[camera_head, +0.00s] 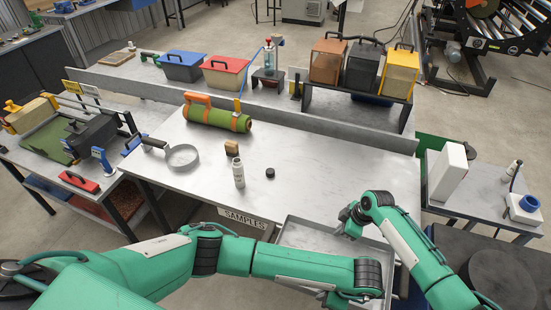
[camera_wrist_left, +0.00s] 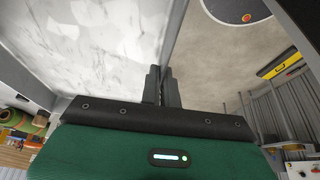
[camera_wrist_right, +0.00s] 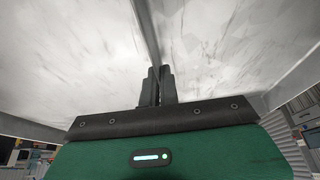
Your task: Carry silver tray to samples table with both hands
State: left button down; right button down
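The silver tray (camera_head: 310,238) is shallow, rectangular and empty where I see it, at the lower middle right of the head view. It overlaps the near edge of the samples table (camera_head: 310,160) in the picture; I cannot tell if it touches the table. My left gripper (camera_head: 345,299) is at the tray's near side, partly hidden by its arm. In the left wrist view its fingers (camera_wrist_left: 161,75) are closed on the tray's wall. My right gripper (camera_head: 346,213) is at the far side, and its fingers (camera_wrist_right: 157,75) are closed on the opposite wall in the right wrist view.
A white bottle (camera_head: 238,173), a black cap (camera_head: 270,173), a brown block (camera_head: 231,147), a round pan (camera_head: 183,157) and a green turf roll (camera_head: 215,116) are on the table. A SAMPLES sign (camera_head: 243,220) is on its front. The table's right part is clear. A side table (camera_head: 465,200) stands right.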

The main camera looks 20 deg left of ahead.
aim_at(346, 201)
jog(key=i, duration=1)
